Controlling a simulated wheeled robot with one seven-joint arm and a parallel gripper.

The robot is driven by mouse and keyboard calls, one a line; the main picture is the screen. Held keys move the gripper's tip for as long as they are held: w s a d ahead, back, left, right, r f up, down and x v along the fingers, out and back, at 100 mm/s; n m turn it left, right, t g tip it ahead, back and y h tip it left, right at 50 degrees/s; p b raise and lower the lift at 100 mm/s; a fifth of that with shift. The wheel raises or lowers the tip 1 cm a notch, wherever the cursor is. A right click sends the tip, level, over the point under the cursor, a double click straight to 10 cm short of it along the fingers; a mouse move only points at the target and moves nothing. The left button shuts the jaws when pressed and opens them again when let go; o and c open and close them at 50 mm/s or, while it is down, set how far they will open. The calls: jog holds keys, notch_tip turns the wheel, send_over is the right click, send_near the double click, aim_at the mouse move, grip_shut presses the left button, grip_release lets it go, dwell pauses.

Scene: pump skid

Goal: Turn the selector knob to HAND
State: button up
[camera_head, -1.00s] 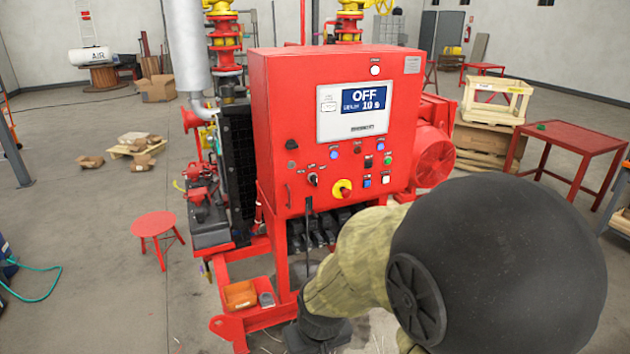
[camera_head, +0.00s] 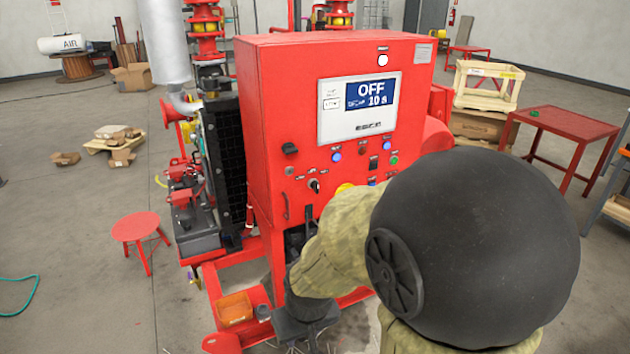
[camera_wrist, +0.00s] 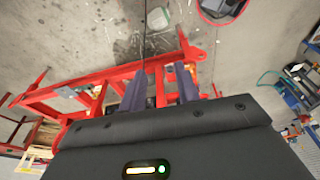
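The red control cabinet (camera_head: 250,150) fills the middle of the head view. Its selector knob (camera_head: 314,185) is a small black knob with a light mark, low on the left of the front panel; the labels around it are too small to read. The screen (camera_head: 371,95) shows OFF and 10 s. My gripper (camera_wrist: 161,72) shows in the wrist view with two dark fingers apart and nothing between them. It faces the floor and the red skid frame. In the head view my arm is below and right of the knob, which is uncovered; my fingers are hard to make out there.
A yellow-and-red button (camera_head: 344,187) beside the knob is partly hidden by my arm. Other buttons and lamps sit to the right. A red stool (camera_head: 136,227) and an orange bin (camera_head: 235,308) are at left. A red table (camera_head: 565,122) stands at right.

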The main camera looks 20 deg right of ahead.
aim_at(318, 185)
jog(key=shift+w+a, duration=0.2)
jog(key=shift+w, duration=0.05)
jog(key=w+d+r+t+h+p, duration=0.1)
jog(key=w+d+r+t+p, duration=0.1)
jog(key=w+d+t, duration=0.95)
jog(key=w+d+r+t+y, duration=0.2)
jog(key=w+d+r+t, duration=0.2)
jog(key=w+d, duration=0.4)
jog(key=shift+d+r+n, duration=0.25)
jog(key=shift+d+n, duration=0.05)
jog(key=shift+d, duration=0.75)
jog(key=shift+w+p, duration=0.25)
jog(key=shift+p, duration=0.1)
jog(key=w+p, duration=0.2)
jog(key=w, duration=0.3)
jog(key=w+p, duration=0.3)
jog(key=w, duration=0.2)
jog(key=w+a+p, duration=0.1)
jog(key=w+p, duration=0.1)
jog(key=w, duration=0.3)
jog(key=shift+w+r, duration=0.1)
jog(key=shift+w+d+p, duration=0.1)
jog(key=shift+w+p, duration=0.45)
jog(key=shift+w, duration=0.4)
